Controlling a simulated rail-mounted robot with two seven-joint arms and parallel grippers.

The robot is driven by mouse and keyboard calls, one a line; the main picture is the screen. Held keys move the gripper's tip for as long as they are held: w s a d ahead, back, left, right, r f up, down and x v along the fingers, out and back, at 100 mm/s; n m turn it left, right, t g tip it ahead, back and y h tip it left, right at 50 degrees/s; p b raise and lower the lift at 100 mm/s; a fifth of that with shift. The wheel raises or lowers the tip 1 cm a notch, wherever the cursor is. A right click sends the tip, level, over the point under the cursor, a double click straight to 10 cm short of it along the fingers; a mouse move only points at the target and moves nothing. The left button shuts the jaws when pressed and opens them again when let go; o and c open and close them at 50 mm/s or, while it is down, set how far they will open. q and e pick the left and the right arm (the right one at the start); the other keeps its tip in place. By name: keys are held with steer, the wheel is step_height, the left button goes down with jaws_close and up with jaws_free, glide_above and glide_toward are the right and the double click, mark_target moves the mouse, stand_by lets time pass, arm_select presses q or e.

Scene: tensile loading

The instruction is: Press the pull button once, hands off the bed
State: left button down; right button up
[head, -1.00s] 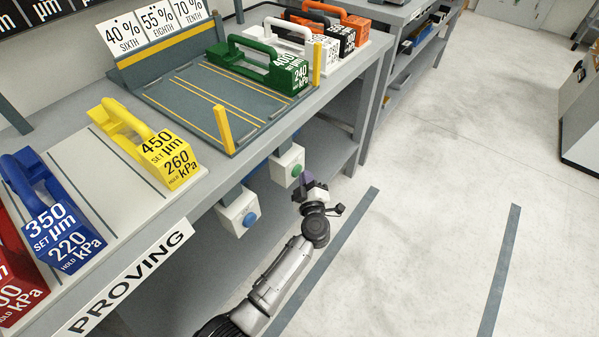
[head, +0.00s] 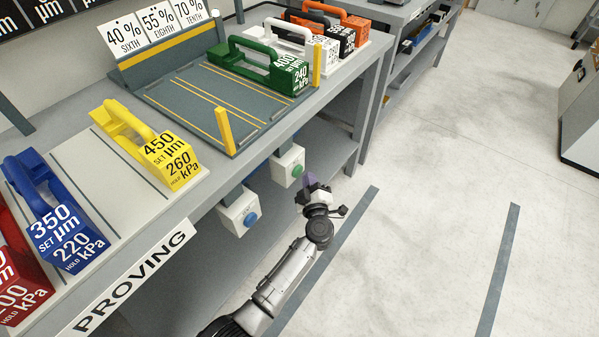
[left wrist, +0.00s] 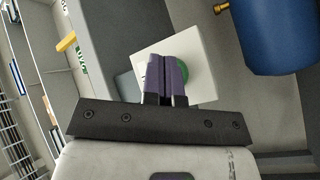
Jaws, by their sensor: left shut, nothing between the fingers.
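A white box with a round green button (head: 297,171) hangs under the bench's front edge. A second white box with a blue button (head: 250,219) hangs to its left. I cannot read which one is the pull button. My left gripper (head: 309,181) is shut and empty, just in front of the green button. In the left wrist view its purple fingers (left wrist: 166,70) partly hide the green button (left wrist: 184,75) and the lettering on its box; I cannot tell whether they touch it. The dark bed (head: 190,100) with yellow lines lies above on the bench, clear of the gripper. My right gripper is not in view.
Yellow (head: 150,142) and blue (head: 52,215) blocks stand on the bench at left. A blue cylinder (left wrist: 283,35) shows in the left wrist view.

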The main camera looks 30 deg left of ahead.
arm_select(q)
steer(key=shift+s+d+p, duration=0.15)
steer(key=shift+d+p, duration=0.05)
steer(key=shift+d, duration=0.75)
steer(key=shift+s+d+p, duration=0.15)
steer(key=shift+s+d, duration=0.05)
steer(key=shift+d, duration=0.8)
steer(key=shift+s+d+p, duration=0.15)
steer(key=shift+d+p, duration=0.05)
steer(key=shift+d, duration=0.75)
stand_by(0.9)
